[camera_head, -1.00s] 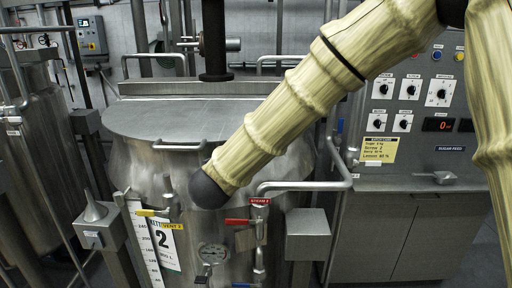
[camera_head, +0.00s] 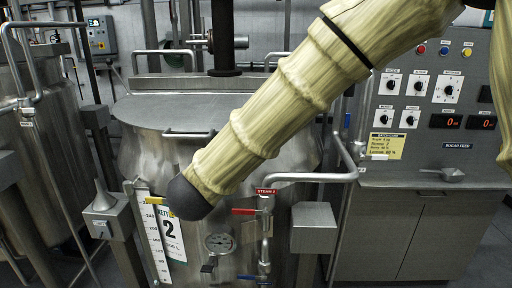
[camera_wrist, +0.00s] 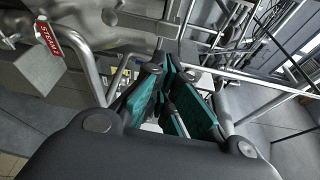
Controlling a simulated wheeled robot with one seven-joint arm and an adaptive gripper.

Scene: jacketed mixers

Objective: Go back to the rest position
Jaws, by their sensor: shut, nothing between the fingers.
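My gripper (camera_wrist: 170,98) shows in the wrist view, its teal-padded fingers close together with nothing held. It is not visible in the head view, where my sleeved arm slants down across the steel mixer and ends in a dark rounded joint before it. The mixer (camera_head: 140,165) stands in the middle, its lid closed, with a "2" label (camera_head: 172,230) and a pressure gauge (camera_head: 218,243) on its front. A red STEAM tag (camera_wrist: 48,38) hangs at the upper left of the wrist view. The rest position itself is not marked in view.
A steam pipe (camera_head: 315,177) with a red-handled valve (camera_head: 244,211) runs close to the right of my arm. A grey control cabinet (camera_head: 425,165) stands at right. Another steel vessel (camera_head: 50,130) stands at left.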

